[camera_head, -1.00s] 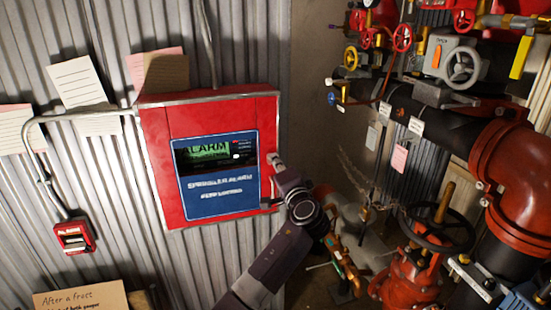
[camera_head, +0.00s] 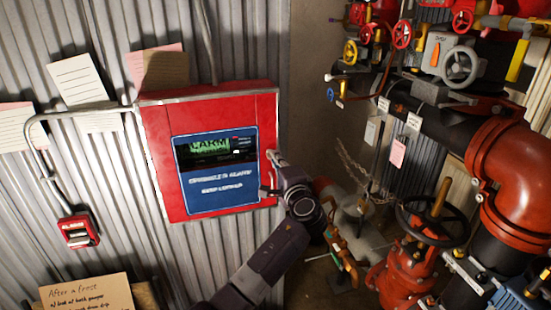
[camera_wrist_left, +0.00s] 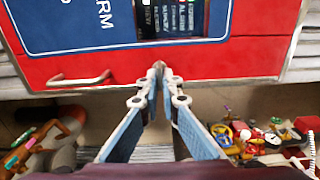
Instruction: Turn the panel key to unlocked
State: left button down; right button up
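The red alarm panel (camera_head: 160,170) hangs on the corrugated wall, with a blue face and a lit green display. My left gripper (camera_head: 274,157) is at the right side of its front. In the left wrist view the fingers (camera_wrist_left: 159,73) come together at the red panel surface. A small brownish piece, apparently the panel key (camera_wrist_left: 160,65), shows between the fingertips; they mostly hide it, so its turned position cannot be read. The panel's metal handle (camera_wrist_left: 78,80) is beside the fingers, apart from them. My right gripper is not in view.
Red pipework with a large handwheel valve (camera_head: 433,222) and small valves fills the right side. A small red alarm box (camera_head: 78,231) is on the wall at lower left. Paper notes (camera_head: 78,79) are stuck on the wall. A cardboard sign (camera_head: 88,294) stands at the bottom left.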

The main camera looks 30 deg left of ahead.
pick_arm(q)
jog(key=c, duration=2.2)
grip_release()
jog(key=shift+o, duration=0.2)
jog(key=shift+d, duration=0.1)
jog(key=v, duration=1.2)
